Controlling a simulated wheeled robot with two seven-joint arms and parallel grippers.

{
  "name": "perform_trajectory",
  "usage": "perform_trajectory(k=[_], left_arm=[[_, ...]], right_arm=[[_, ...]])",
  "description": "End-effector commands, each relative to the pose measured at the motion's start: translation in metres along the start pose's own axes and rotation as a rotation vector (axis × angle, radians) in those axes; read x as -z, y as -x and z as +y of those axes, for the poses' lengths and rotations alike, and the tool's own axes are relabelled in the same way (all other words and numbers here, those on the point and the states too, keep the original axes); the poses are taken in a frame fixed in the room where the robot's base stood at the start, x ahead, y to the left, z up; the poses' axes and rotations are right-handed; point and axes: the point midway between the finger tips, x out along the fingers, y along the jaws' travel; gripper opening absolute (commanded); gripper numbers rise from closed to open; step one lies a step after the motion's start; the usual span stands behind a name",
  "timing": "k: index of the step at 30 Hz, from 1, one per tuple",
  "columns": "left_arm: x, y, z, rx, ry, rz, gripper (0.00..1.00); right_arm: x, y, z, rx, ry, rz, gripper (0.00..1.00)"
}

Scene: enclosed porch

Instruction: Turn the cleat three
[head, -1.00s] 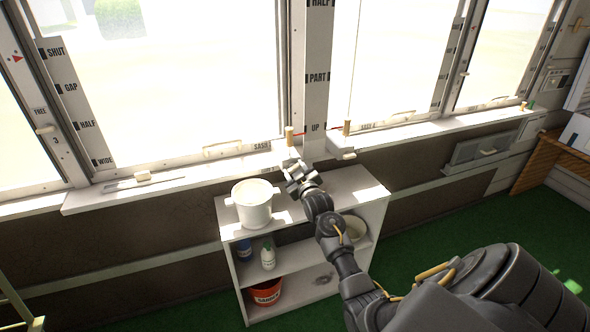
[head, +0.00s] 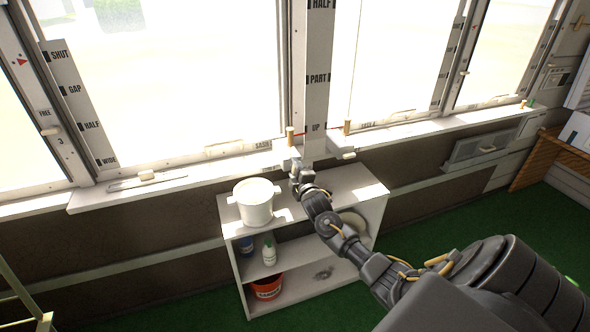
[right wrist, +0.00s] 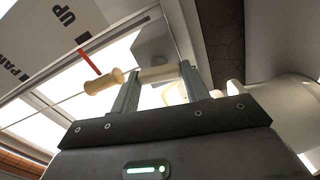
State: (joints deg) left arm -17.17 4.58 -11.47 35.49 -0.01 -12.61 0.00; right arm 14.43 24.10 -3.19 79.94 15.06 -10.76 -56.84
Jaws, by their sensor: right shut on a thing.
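In the head view, my right gripper (head: 294,170) is at the sill just below the UP end of the white marked post (head: 318,100). In the right wrist view, its two fingers (right wrist: 158,80) are shut on a short cream bar (right wrist: 159,73), beside a grey block (right wrist: 155,42). The bar itself is hidden by the gripper in the head view. A cream-handled cleat (head: 52,131) sits on the left window frame between the labels FREE and 3, well away from the gripper. My left gripper is not in view.
A wooden peg (right wrist: 104,82) with a red line stands close to the fingers; another peg (head: 347,127) stands to the right. A white bucket (head: 256,203) stands on the shelf unit (head: 355,186), just left of my right gripper. Green floor lies open at right.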

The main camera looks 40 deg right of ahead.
Motion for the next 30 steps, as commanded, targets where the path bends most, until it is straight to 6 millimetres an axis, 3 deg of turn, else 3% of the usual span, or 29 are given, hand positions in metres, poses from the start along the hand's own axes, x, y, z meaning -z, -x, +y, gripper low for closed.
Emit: perform_trajectory(k=[12, 29, 30], left_arm=[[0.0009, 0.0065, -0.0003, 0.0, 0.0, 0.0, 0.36], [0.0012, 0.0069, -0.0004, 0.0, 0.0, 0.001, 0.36], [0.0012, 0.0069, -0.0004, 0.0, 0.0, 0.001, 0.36]], right_arm=[[0.0004, -0.0001, -0.0003, 0.0, 0.184, 0.001, 0.23], [0.0003, -0.0002, -0.0008, 0.0, 0.21, 0.001, 0.23], [0.0003, -0.0002, -0.0008, 0.0, 0.21, 0.001, 0.49]])
